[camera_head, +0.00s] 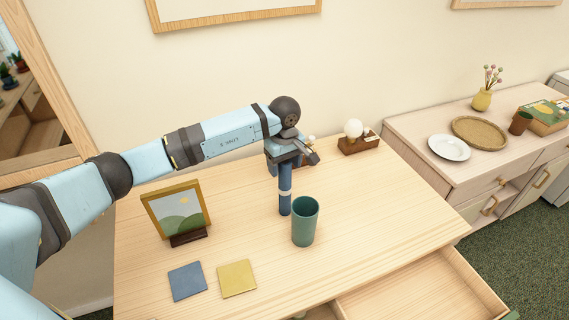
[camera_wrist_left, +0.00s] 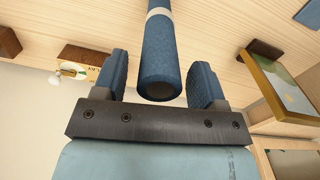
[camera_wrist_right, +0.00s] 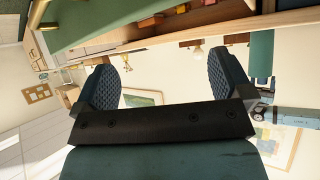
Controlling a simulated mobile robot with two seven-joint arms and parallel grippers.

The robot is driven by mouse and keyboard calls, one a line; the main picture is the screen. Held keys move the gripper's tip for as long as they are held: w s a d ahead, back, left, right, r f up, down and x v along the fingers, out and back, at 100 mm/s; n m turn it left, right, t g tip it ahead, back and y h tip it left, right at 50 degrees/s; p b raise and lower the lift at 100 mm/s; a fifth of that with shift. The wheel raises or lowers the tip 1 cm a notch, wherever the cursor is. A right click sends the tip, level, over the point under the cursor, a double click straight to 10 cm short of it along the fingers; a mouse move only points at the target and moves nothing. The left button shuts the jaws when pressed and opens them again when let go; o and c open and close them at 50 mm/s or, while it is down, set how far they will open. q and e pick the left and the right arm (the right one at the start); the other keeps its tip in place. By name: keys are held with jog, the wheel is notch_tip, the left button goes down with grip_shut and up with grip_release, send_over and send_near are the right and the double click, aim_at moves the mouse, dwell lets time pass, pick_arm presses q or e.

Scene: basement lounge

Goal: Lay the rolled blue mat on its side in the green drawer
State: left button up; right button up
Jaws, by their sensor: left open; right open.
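The rolled blue mat (camera_head: 285,190), with a pale band around it, stands upright on the desk, just behind and left of a green cup (camera_head: 305,222). My left gripper (camera_head: 291,158) is at its upper end. In the left wrist view the mat's end (camera_wrist_left: 160,85) sits between the two open fingers, with a gap on each side. An open drawer (camera_head: 425,290) with a bare wooden inside juts from the desk's front right; only a bit of green shows at its near corner. My right gripper (camera_wrist_right: 163,70) is open and empty, outside the head view.
A framed picture (camera_head: 178,211) stands at the desk's left, with a blue coaster (camera_head: 187,281) and a yellow coaster (camera_head: 237,278) in front. A small lamp on a wooden block (camera_head: 358,144) is at the back. A sideboard (camera_head: 420,128) stands to the right. The desk's right part is clear.

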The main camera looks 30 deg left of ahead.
pick_arm(q)
notch_tip(320, 180, up, 11)
jog(key=p, duration=0.4)
jog(key=s+d+f+n+t+h, duration=0.2)
jog(key=s+d+n+h, duration=0.5)
jog(key=d+n+h, duration=0.4)
jog(key=s+d+f+n+t+h, duration=0.1)
jog(key=s+d+f+n+h, duration=0.1)
jog(key=s+d+n+h, duration=0.85)
jog(key=a+f+n+t+y, duration=0.35)
jog(key=n+t+y, duration=0.3)
jog(key=n, duration=0.55)
jog(key=a+f+n+t+y, duration=0.3)
jog(key=f+n+t+y, duration=0.3)
jog(key=n, duration=0.5)
jog(key=s+a+f+n+g+y, duration=0.1)
jog(key=s+a+f+n+y, duration=0.1)
jog(key=s+f+n, duration=0.2)
jog(key=s+a+f+n+g+y, duration=0.2)
jog(key=s+f+n, duration=0.2)
jog(key=s, duration=0.1)
jog(key=s+a+f+n+g+y, duration=0.1)
jog(key=s+a+f+n, duration=0.1)
jog(key=s+f+n, duration=0.2)
jog(key=shift+s+a+n+g+y, duration=0.3)
jog(key=shift+s+n+y, duration=0.1)
jog(key=shift+s+n, duration=0.15)
